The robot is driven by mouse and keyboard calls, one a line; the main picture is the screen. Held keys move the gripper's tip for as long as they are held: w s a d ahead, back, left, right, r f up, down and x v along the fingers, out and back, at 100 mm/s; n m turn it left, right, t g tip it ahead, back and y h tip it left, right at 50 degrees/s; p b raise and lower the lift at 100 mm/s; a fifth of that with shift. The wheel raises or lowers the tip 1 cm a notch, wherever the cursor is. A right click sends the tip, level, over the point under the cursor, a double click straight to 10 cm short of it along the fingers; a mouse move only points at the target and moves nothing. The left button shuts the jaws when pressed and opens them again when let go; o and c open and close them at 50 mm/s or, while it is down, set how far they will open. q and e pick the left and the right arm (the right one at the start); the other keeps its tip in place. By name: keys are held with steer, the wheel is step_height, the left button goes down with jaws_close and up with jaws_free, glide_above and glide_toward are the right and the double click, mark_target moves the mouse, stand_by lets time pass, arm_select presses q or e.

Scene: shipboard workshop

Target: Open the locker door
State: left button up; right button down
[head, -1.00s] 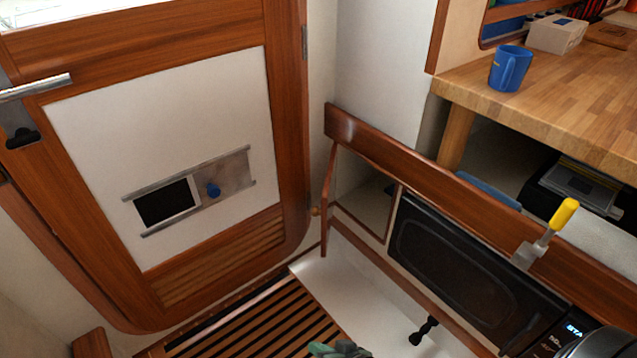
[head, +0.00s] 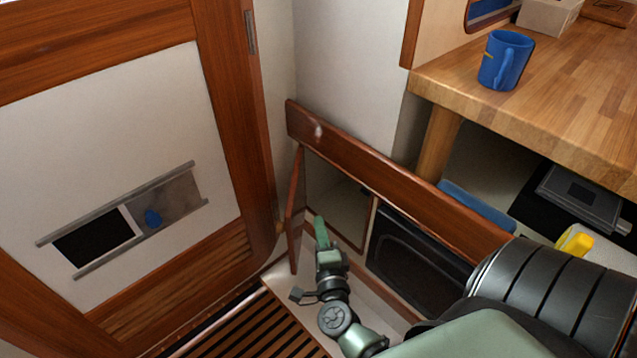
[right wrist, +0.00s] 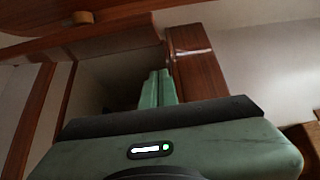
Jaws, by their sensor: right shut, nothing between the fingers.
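The locker door (head: 296,212) is a narrow reddish-brown wooden panel in the head view. It is seen almost edge-on and stands swung out at the left side of the locker opening (head: 345,200), so the pale inside shows. My right gripper (head: 320,228) is at the front of the opening, just right of the door. Its green fingers are together with nothing between them. In the right wrist view the closed fingers (right wrist: 158,88) point toward the dark recess. Whether they touch the door cannot be told. My left gripper is not in view.
A wooden rail (head: 400,180) runs above the locker and a dark appliance (head: 415,255). A wooden counter (head: 540,110) with a blue mug (head: 505,60) is at right. A large wood-framed door (head: 225,110) stands left, above a slatted floor (head: 270,330).

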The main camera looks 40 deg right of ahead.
mark_target(291, 212)
arm_select(q)
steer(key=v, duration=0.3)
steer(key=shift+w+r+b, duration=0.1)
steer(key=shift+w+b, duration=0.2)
steer(key=shift+b, duration=0.05)
arm_select(e)
steer(key=w, duration=0.7)
steer(key=shift+a, duration=0.3)
